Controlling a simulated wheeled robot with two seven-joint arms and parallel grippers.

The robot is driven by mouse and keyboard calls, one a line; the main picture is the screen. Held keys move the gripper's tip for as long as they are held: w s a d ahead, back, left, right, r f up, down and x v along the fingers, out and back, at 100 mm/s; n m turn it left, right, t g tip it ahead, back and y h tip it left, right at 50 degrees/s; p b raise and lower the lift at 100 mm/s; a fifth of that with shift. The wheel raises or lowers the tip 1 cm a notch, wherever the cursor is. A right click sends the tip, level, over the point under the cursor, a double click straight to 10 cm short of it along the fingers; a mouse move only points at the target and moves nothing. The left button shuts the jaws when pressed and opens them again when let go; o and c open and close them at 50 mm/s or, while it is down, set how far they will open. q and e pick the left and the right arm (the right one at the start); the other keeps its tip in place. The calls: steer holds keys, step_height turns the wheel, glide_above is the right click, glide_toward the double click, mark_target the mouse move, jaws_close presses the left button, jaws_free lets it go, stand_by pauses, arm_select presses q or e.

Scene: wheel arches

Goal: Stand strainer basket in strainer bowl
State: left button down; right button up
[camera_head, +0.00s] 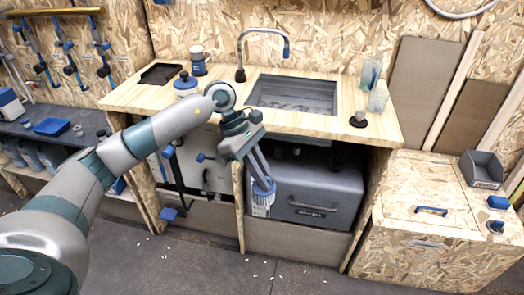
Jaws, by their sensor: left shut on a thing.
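A clear, open vessel (378,99) stands upright on the counter to the right of the sink and may be the strainer bowl; I cannot tell for sure. The held thing is well apart from it, lower and to the left. My right gripper is out of view.
The wooden counter (310,124) holds a sink (295,94) with a tap (262,36), another clear vessel (370,72), a dark round part (358,119), a black tray (161,74) and lidded jars (187,86). A grey box (318,192) sits below. A chipboard chest (430,225) stands at right.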

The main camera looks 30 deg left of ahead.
arm_select(q)
steer(key=s+d+f+m+g+y+p, duration=0.1)
steer(key=s+d+f+m+g+y, duration=0.1)
steer(key=s+f+m, duration=0.3)
steer(key=s+d+f+m+g+y+p, duration=0.1)
steer(key=s+d+f+m+g+y, duration=0.1)
steer(key=s+m, duration=0.7)
step_height(320, 180, down, 3)
steer(key=m+g+y, duration=0.1)
steer(key=m+y, duration=0.1)
steer(key=m, duration=0.1)
steer(key=shift+g, duration=0.3)
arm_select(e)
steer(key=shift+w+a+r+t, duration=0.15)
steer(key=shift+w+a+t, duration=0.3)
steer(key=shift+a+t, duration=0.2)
arm_select(q)
steer(key=shift+d, duration=0.1)
